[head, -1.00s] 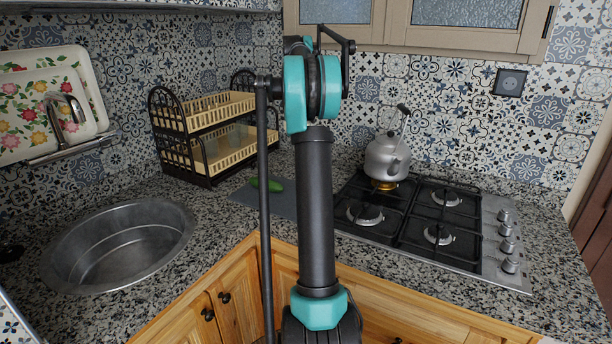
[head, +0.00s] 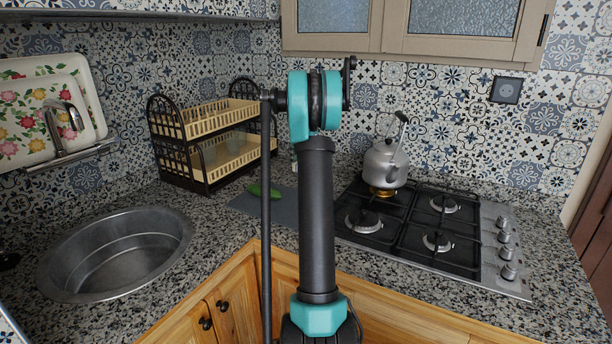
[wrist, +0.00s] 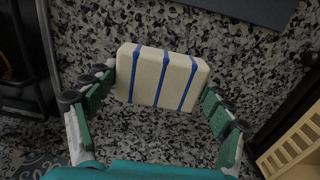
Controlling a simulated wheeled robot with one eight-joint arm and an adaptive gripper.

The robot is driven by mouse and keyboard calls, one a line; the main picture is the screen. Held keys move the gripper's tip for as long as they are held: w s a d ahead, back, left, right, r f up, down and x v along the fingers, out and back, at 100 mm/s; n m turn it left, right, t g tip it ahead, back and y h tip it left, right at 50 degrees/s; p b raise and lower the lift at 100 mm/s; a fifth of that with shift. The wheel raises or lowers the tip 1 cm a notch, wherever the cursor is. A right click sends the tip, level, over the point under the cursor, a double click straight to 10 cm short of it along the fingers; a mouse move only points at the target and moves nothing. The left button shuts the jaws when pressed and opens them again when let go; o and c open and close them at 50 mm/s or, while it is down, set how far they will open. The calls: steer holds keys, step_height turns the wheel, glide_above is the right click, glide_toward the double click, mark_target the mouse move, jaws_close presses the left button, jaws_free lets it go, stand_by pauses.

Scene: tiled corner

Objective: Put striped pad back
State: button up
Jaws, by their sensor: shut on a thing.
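The striped pad (wrist: 158,78) is a cream block with blue stripes, seen in the wrist view. My gripper (wrist: 160,84) is shut on it, with green-padded fingers at its left and right sides. Speckled countertop shows below and around the pad; I cannot tell whether the pad touches it. In the head view my arm's teal and black links hide the gripper and the pad.
A two-tier dish rack (head: 208,145) stands left of my arm, its edge at the lower right of the wrist view (wrist: 297,145). A grey board (head: 278,207) holds a green cucumber (head: 262,190). A kettle (head: 385,163) sits on the hob (head: 407,238). A sink (head: 118,252) is left.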

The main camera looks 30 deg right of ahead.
steer(key=shift+f, duration=2.1)
steer(key=shift+f, duration=0.1)
steer(key=o, duration=1.1)
steer(key=shift+c, duration=0.2)
step_height(320, 180, up, 12)
steer(key=shift+r, duration=0.15)
